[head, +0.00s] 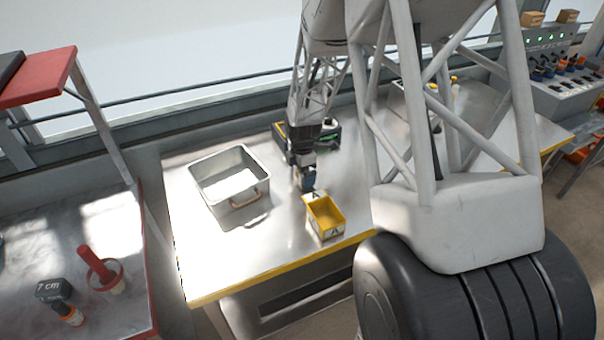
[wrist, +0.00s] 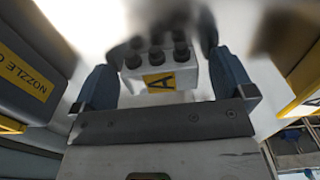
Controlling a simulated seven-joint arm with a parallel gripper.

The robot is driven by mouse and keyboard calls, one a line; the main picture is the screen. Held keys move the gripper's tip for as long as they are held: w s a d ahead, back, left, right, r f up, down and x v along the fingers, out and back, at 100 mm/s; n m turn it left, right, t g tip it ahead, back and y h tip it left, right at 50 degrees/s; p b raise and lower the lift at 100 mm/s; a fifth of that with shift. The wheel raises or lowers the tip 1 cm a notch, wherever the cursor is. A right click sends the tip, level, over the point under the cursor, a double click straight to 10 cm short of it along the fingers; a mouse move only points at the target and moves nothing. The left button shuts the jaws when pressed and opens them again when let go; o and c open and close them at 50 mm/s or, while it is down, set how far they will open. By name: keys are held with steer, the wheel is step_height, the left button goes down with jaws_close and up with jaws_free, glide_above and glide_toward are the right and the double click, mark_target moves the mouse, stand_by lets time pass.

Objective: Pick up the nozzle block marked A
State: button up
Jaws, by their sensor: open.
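The nozzle block marked A (wrist: 148,68) is a pale block with dark round nozzles on top and a yellow label with a black A, in the wrist view. My gripper (wrist: 163,76) is open, with one blue finger on each side of the block. A gap seems to show at the right finger; whether the left finger touches is unclear. In the head view my gripper (head: 307,182) is low over the metal table, just behind a small yellow bin (head: 313,227). The block cannot be made out clearly there.
A grey metal tub (head: 205,192) stands left of my gripper on the table (head: 205,270). In the wrist view, a grey box labelled "NOZZLE" (wrist: 25,75) is close at left, and a yellow-edged object (wrist: 302,92) at right.

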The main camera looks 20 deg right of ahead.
steer(key=shift+c, duration=0.5)
steer(key=c, duration=1)
steer(key=shift+r, duration=0.15)
steer(key=shift+r, duration=4.9)
